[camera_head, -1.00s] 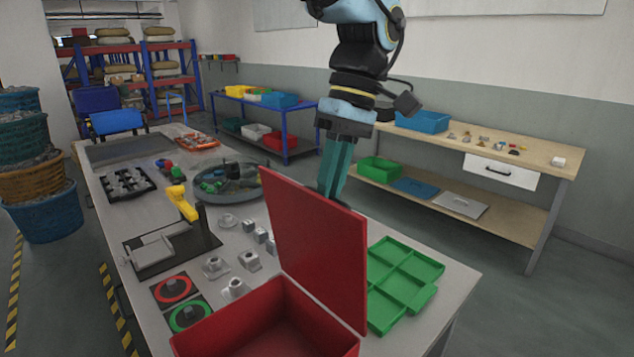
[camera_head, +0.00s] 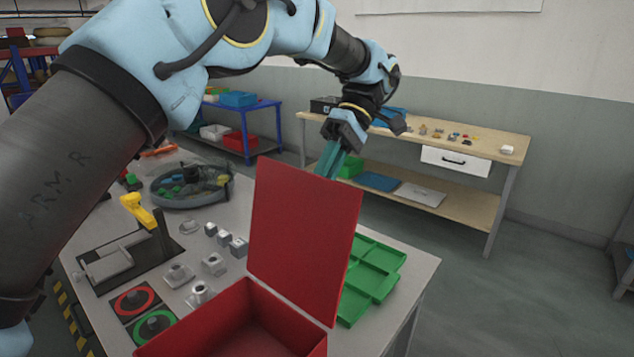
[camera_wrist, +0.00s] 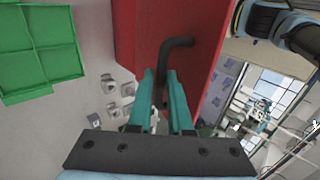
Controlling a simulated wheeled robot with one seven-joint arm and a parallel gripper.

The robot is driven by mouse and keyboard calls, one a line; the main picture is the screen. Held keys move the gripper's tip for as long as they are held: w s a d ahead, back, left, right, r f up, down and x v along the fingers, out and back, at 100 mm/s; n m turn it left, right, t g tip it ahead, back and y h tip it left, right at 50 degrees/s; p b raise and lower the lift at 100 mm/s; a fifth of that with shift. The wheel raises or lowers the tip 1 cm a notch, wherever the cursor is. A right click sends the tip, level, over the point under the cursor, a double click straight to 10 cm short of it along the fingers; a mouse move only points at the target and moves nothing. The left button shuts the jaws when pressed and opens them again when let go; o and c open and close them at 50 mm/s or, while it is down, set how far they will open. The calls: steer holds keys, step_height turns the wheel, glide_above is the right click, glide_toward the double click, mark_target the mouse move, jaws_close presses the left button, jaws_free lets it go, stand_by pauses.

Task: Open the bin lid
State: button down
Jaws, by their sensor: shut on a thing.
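The red bin (camera_head: 168,341) stands on the table at the bottom of the head view. Its red lid (camera_head: 305,235) stands raised and nearly upright on the hinge side, with the bin's inside showing. My gripper (camera_head: 330,163) is at the lid's far side near the top edge, and its fingertips are partly hidden there. In the wrist view, the teal fingers of my gripper (camera_wrist: 162,78) are shut on the black bent lid handle (camera_wrist: 178,43), which stands out from the red lid face (camera_wrist: 140,30).
A green divided tray (camera_head: 372,272) lies right behind the lid. Metal parts (camera_head: 213,263), a yellow-handled press (camera_head: 138,210) and red and green ring plates (camera_head: 134,301) lie left of the bin. A wooden workbench (camera_head: 460,200) stands behind, with open floor before it.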

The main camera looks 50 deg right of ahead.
steer(key=shift+s+d+f, duration=0.1)
steer(key=shift+d+f, duration=0.1)
steer(key=shift+d, duration=0.05)
steer(key=c, duration=1.3)
jaws_free()
steer(key=shift+o, duration=0.8)
steer(key=shift+d+f, duration=0.1)
steer(key=shift+d, duration=0.15)
steer(key=shift+o, duration=1.3)
steer(key=shift+a, duration=0.15)
